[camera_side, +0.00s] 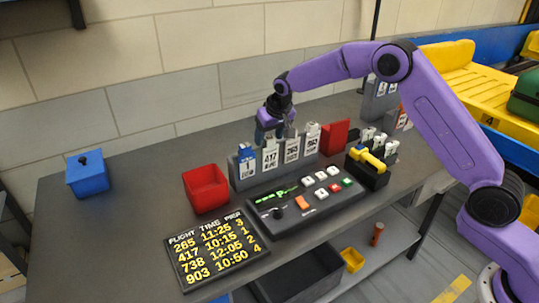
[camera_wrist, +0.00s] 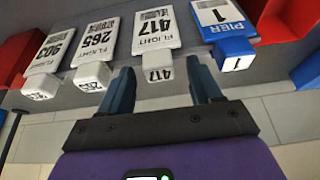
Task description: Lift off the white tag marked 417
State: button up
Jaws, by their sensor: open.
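The white tag marked 417 (camera_side: 270,156) stands upright in a grey rack (camera_side: 243,183), between the blue PIER 1 tag (camera_side: 247,160) and the white 265 tag (camera_side: 292,149). It shows upside down in the wrist view (camera_wrist: 157,28), with its white top tab (camera_wrist: 157,75) facing me. My gripper (camera_side: 277,132) is open, just above the rack. In the wrist view its dark fingers (camera_wrist: 160,72) appear on either side of the 417 tab, with visible gaps on both sides. I cannot tell how deep the fingers reach.
The white 903 tag (camera_side: 312,139) stands at the rack's right end. A button panel (camera_side: 305,203) and flight board (camera_side: 215,249) lie in front. The table's left part is mostly clear.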

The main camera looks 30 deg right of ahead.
jog(key=shift+w+f, duration=0.1)
jog(key=shift+f, duration=0.05)
grip_shut()
jog(key=shift+r, duration=0.7)
jog(key=r, duration=0.6)
jog(key=shift+s, duration=0.25)
jog(key=s, duration=1.4)
jog(key=shift+f, duration=0.2)
